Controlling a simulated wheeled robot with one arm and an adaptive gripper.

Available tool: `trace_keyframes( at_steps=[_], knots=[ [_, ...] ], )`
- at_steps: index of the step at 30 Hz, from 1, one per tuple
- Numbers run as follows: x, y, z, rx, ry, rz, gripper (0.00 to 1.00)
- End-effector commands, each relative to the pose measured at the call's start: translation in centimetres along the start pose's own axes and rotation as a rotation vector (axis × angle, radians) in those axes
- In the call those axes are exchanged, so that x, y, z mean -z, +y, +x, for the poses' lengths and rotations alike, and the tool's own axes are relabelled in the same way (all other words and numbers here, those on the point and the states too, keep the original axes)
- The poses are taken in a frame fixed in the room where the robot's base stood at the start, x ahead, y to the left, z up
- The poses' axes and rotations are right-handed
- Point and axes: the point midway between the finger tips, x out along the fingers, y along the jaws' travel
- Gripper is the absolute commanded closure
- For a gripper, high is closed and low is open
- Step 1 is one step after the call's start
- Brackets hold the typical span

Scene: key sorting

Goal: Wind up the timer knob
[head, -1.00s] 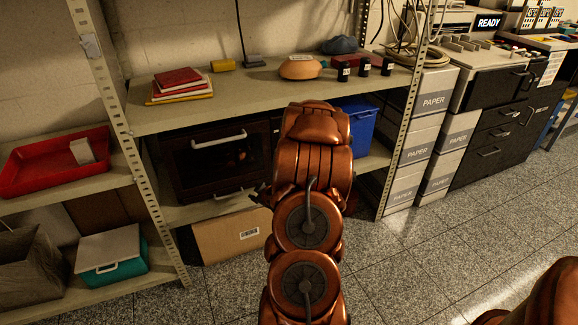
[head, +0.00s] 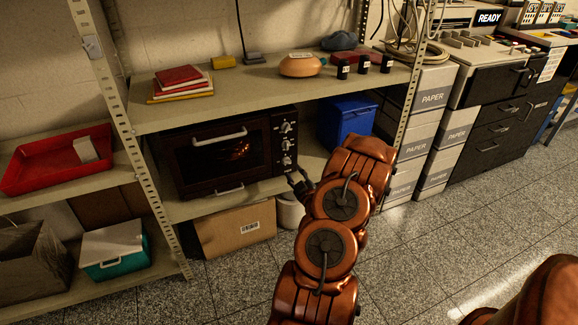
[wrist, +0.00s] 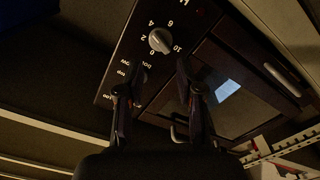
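The toaster oven (head: 215,178) is dark and stands on the middle shelf, with a column of light knobs on its right side. The timer knob (wrist: 160,41), pale and ringed by numbers, shows at the upper middle of the wrist view. Its pointer lies near the 0 to 10 side; the exact setting is hard to read. My gripper (head: 298,181) is in front of the oven's lower right corner. In the wrist view my gripper (wrist: 161,72) is open, its two dark fingers apart and empty. The knob is beyond the fingertips, roughly between their lines, and appears untouched.
A blue bin (head: 347,122) stands right of the oven. A cardboard box (head: 235,232) and a white container (head: 290,211) are below. The shelf post (head: 409,125) stands to the right. The floor in front is clear.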

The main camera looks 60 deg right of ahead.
Motion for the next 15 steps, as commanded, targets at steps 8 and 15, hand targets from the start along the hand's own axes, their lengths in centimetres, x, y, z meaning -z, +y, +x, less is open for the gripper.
trace_keyframes(
  at_steps=[8, 15],
  knots=[
    [0.0, -0.2, 3.4, 0.002, 0.0, 0.0, 0.64],
    [0.0, -0.1, 5.2, 0.003, 0.0, -0.001, 0.64]
  ],
)
